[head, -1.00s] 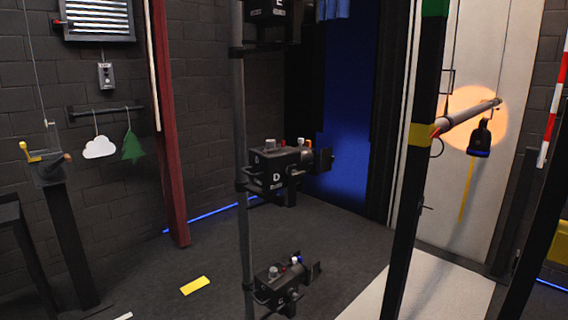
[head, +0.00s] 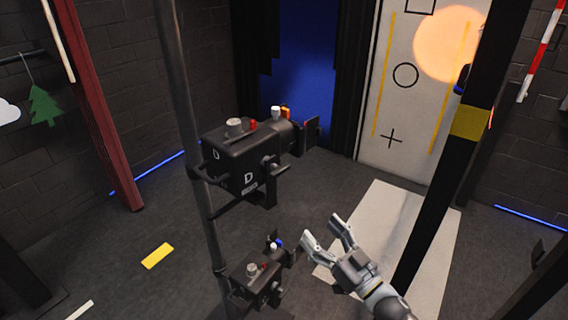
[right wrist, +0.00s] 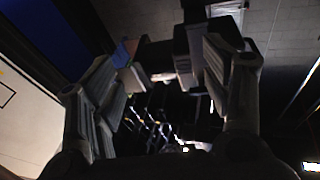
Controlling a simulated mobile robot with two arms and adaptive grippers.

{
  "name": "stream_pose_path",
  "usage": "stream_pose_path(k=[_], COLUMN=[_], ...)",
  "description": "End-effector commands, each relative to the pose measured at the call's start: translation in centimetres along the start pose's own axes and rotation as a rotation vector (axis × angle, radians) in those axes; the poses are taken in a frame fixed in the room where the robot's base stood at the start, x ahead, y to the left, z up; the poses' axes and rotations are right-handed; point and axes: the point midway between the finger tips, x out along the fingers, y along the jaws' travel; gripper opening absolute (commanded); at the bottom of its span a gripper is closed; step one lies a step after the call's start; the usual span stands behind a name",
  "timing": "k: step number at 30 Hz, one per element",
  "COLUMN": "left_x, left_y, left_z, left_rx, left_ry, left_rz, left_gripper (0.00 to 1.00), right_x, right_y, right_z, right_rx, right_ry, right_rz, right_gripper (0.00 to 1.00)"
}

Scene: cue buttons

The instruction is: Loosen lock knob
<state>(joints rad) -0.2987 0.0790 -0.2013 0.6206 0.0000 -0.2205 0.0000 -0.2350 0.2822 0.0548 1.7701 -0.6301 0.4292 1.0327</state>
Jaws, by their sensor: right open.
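A black stage lamp marked D (head: 240,160) is clamped to a vertical pole. On its top are a grey knob (head: 235,126), a red knob (head: 253,125), a white knob (head: 276,112) and an orange part (head: 286,112). A lower lamp (head: 256,282) on the same pole has similar grey, red, white and blue tops. I cannot tell which is the lock knob. My right gripper (head: 322,228) is open and empty, right of the lower lamp and below the D lamp, apart from both. In the right wrist view its open fingers (right wrist: 160,65) face dark, unclear shapes. My left gripper is out of view.
The grey pole (head: 190,130) stands left of the lamps. A dark post with a yellow band (head: 470,122) rises right of my right arm. A pale floor panel (head: 385,225) lies behind the gripper. Open dark floor surrounds the pole.

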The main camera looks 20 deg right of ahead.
Motion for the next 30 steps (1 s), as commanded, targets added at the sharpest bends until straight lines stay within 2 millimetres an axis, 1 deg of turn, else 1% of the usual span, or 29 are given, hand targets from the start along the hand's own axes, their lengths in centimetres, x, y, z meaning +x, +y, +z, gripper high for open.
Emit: stream_pose_path(k=[1, 3, 6, 7, 9, 13, 19, 24, 30], left_x=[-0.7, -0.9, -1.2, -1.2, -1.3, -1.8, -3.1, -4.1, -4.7], left_y=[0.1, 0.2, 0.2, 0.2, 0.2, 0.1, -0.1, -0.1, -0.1], left_z=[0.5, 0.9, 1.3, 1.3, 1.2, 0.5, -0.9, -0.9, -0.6], left_rx=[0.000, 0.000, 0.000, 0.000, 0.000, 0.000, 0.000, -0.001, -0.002], left_ry=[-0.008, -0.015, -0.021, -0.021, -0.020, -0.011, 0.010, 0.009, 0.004], left_rz=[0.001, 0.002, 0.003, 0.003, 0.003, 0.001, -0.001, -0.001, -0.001], left_gripper=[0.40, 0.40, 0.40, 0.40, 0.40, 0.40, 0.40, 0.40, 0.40], right_x=[0.7, 1.1, 1.3, 1.3, 1.6, 2.7, 6.1, 9.0, 11.2], right_y=[-1.0, -2.2, -3.4, -3.6, -4.0, -4.3, -4.9, -5.4, -5.7], right_z=[-3.5, -6.6, -9.3, -9.8, -10.5, -11.0, -11.6, -12.0, -12.1], right_rx=[-0.011, -0.017, -0.024, -0.026, -0.028, -0.027, -0.026, -0.025, -0.026], right_ry=[0.051, 0.099, 0.139, 0.146, 0.156, 0.160, 0.160, 0.160, 0.158], right_rz=[-0.046, -0.099, -0.149, -0.158, -0.171, -0.175, -0.172, -0.172, -0.171], right_gripper=[0.71, 0.71, 0.71, 0.71, 0.71, 0.71, 0.71, 0.71, 0.71])
